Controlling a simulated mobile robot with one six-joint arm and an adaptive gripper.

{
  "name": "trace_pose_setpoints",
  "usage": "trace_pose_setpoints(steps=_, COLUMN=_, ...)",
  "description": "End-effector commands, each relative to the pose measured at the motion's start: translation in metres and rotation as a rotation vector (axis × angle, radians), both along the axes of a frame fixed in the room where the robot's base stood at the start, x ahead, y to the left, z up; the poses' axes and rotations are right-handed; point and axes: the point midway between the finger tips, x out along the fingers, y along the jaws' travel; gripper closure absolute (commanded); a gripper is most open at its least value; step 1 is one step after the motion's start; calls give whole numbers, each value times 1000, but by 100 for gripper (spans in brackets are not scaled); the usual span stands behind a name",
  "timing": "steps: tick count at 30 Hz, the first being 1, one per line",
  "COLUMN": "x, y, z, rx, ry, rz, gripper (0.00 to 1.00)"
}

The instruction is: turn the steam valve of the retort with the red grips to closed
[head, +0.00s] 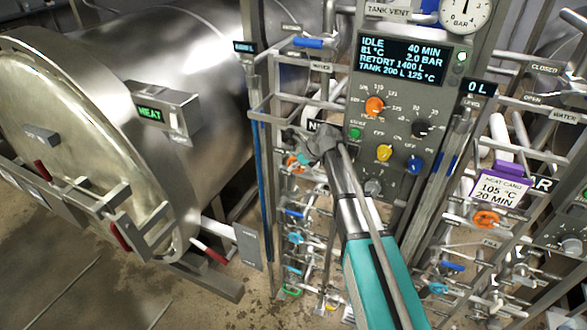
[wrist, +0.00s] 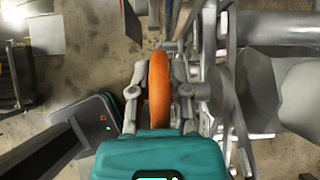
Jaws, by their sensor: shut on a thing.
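An orange valve handwheel (head: 293,163) sits on the pipework between this retort and the control panel, partly hidden by my gripper (head: 312,149). In the wrist view the orange handwheel (wrist: 159,90) stands edge-on between the two fingers of my gripper (wrist: 159,72), which are shut on its rim. The valve's stem and any position marks are hidden.
The control panel (head: 393,125) with knobs and an "IDLE" display stands right behind my arm. Pipes and several smaller coloured valves (head: 293,238) crowd below the gripper. Another orange handwheel (head: 485,219) is at the right. Bare floor (head: 60,290) lies at lower left.

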Motion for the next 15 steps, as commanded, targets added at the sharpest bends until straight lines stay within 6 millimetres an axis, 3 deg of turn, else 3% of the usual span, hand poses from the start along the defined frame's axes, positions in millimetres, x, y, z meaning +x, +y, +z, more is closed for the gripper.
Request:
trace_pose_setpoints(steps=8, x=-1, y=0, z=0, rx=2, ry=-1, rz=1, gripper=100)
trace_pose_setpoints(steps=9, x=0, y=0, z=0, rx=2, ry=-1, rz=1, gripper=74)
trace_pose_setpoints(steps=15, x=0, y=0, z=0, rx=2, ry=-1, rz=1, gripper=41)
